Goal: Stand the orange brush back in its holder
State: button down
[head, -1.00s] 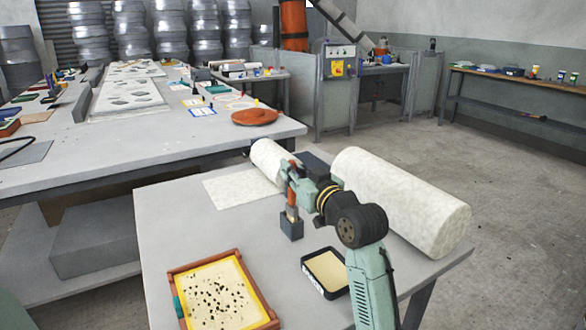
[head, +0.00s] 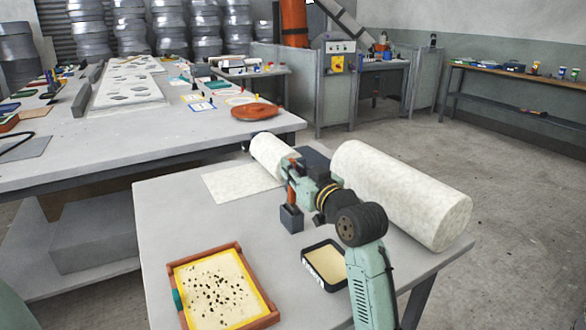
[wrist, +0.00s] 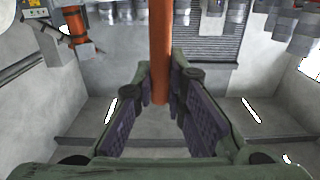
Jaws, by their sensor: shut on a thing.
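My gripper (head: 291,172) is shut on the orange brush (head: 291,194) above the dark holder (head: 291,219) on the near table. In the head view the brush looks about upright, its lower end meeting the holder's top. Its bristles are not visible, and I cannot tell how deep it sits. In the wrist view the orange handle (wrist: 160,50) stands between the two finger pads (wrist: 160,95).
A black tray (head: 342,284) stands right of the holder, near my arm. A speckled wooden-framed panel (head: 262,318) lies front left. A large white roll (head: 405,195) and a smaller roll (head: 272,155) lie behind. The table (head: 180,225) is bare left of the holder.

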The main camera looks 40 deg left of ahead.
dwell(0.3)
jog(key=c, duration=1.5)
grip_release()
jog(key=shift+c, duration=0.2)
jog(key=shift+d, duration=0.1)
jog(key=v, duration=1.2)
